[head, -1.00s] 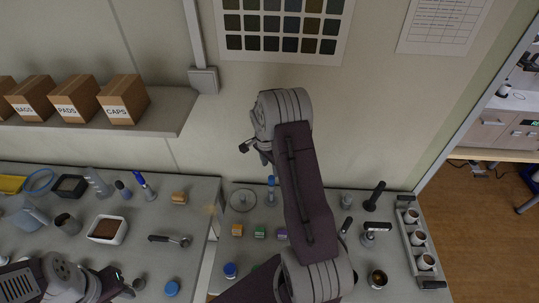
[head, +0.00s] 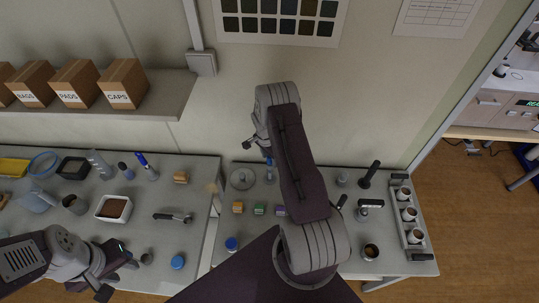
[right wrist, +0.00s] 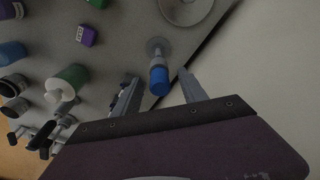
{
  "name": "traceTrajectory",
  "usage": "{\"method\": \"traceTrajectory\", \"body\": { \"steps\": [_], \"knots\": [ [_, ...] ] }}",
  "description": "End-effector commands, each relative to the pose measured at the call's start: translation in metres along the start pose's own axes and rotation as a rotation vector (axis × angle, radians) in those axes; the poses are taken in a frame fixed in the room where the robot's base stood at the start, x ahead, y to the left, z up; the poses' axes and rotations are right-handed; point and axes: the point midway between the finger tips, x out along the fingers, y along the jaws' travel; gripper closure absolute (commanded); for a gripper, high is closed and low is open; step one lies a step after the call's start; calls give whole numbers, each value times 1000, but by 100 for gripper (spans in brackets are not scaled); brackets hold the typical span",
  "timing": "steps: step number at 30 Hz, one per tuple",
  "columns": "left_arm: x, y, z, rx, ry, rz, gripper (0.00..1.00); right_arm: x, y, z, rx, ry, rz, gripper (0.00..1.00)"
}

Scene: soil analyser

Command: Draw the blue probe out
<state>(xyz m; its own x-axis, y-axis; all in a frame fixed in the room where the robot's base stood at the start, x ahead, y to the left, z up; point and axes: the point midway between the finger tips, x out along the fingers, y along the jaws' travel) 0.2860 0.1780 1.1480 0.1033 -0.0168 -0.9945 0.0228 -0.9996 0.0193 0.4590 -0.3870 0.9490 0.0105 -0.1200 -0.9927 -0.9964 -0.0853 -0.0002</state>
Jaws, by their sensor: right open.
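The blue-topped probe (head: 269,172) stands upright in a small grey base at the back of the right-hand bench. In the right wrist view the blue probe (right wrist: 159,80) shows its blue top between the two fingers of my right gripper (right wrist: 158,77), with a gap on each side. My right gripper (head: 254,143) is open and empty, above and close to the probe in the head view; whether the fingers are level with the blue top I cannot tell. My left gripper (head: 118,275) is over the front of the left bench, its fingers apart and empty.
A round grey disc (head: 242,179) lies just left of the probe. Orange (head: 238,207), green (head: 259,209) and purple (head: 280,211) blocks stand in front. A blue-lidded jar (head: 231,244) is nearer. The wall is close behind. A rack of cups (head: 407,215) stands far right.

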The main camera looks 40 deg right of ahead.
Motion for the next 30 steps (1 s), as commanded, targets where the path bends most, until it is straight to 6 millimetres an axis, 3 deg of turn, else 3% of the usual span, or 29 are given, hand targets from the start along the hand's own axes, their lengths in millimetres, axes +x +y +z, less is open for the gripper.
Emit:
{"method": "traceTrajectory", "body": {
  "steps": [2, 8, 30],
  "knots": [
    [0, 0, 0, 0, 0, 0, 64, 0, 0, 0, 0, 0, 0, 50],
    [0, 0, 0, 0, 0, 0, 64, 0, 0, 0, 0, 0, 0, 100],
    [0, 0, 0, 0, 0, 0, 64, 0, 0, 0, 0, 0, 0, 100]
  ]
}}
